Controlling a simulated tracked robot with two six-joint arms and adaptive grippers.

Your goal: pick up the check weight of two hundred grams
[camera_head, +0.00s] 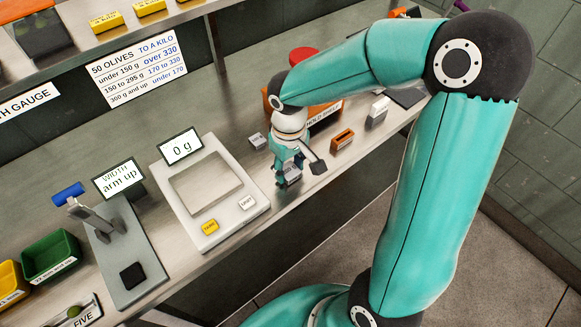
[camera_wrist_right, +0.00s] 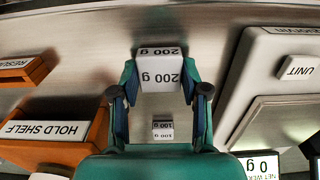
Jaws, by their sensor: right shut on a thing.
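The check weight of two hundred grams is a pale grey block marked "200 g" (camera_wrist_right: 160,68), seen upside down between my fingers in the wrist view. My right gripper (camera_wrist_right: 160,92) is shut on it, with one finger on each side. In the head view my right gripper (camera_head: 289,177) is low over the steel bench, just right of the scale (camera_head: 243,216). There the fingers largely hide the weight, and I cannot tell whether it touches the bench. A smaller block marked "100 g" (camera_wrist_right: 162,130) stands on the bench, apart from the gripper. My left gripper is not in view.
The scale's display (camera_head: 181,146) reads "0 g". The width gauge (camera_head: 127,250) and a green bin (camera_head: 50,257) are further left. The bench's front edge is close.

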